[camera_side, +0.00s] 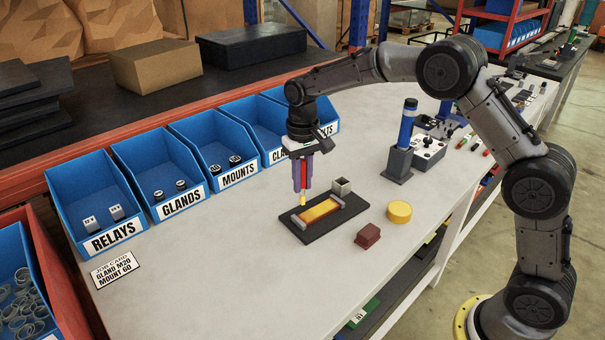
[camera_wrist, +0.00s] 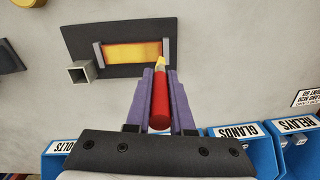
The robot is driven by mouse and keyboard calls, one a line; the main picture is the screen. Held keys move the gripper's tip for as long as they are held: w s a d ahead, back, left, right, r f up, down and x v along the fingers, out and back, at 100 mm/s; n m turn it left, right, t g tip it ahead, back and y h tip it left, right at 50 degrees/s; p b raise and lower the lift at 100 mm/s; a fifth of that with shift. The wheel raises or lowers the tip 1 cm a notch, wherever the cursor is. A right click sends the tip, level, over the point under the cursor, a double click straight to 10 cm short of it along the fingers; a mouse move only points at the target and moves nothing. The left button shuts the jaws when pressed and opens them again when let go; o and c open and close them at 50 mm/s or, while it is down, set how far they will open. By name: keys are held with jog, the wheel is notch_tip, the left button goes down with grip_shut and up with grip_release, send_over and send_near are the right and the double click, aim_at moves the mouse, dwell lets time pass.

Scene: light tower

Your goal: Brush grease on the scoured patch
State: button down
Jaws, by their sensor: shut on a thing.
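A dark plate (camera_side: 322,232) lies on the bench and bears a shiny orange-yellow patch (camera_side: 321,210) between two grey end bars. The patch also shows in the wrist view (camera_wrist: 128,53), its colour uneven. My gripper (camera_side: 303,188), with purple fingers, is shut on a brush with a red handle (camera_wrist: 160,105) and pale yellow tip (camera_wrist: 161,62). The brush points down and its tip is at the patch's left end in the side view, close to the end bar. I cannot tell whether the tip touches. The fingers hide part of the handle.
A small grey square cup (camera_side: 341,187) stands at the plate's far edge. A yellow round tin (camera_side: 399,211) and dark red block (camera_side: 367,237) sit to the right. A blue-topped tower (camera_side: 407,125) stands behind.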

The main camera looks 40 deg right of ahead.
aim_at(302, 194)
notch_tip(302, 194, down, 5)
jog(key=shift+s+d+f, duration=0.1)
jog(key=shift+d+f, duration=0.1)
jog(key=shift+d, duration=0.8)
jog(key=shift+s+d+f, duration=0.1)
jog(key=shift+d+f, duration=0.05)
jog(key=shift+d, duration=0.85)
jog(key=a, duration=0.4)
jog(key=shift+w, duration=0.2)
jog(key=shift+r, duration=4.1)
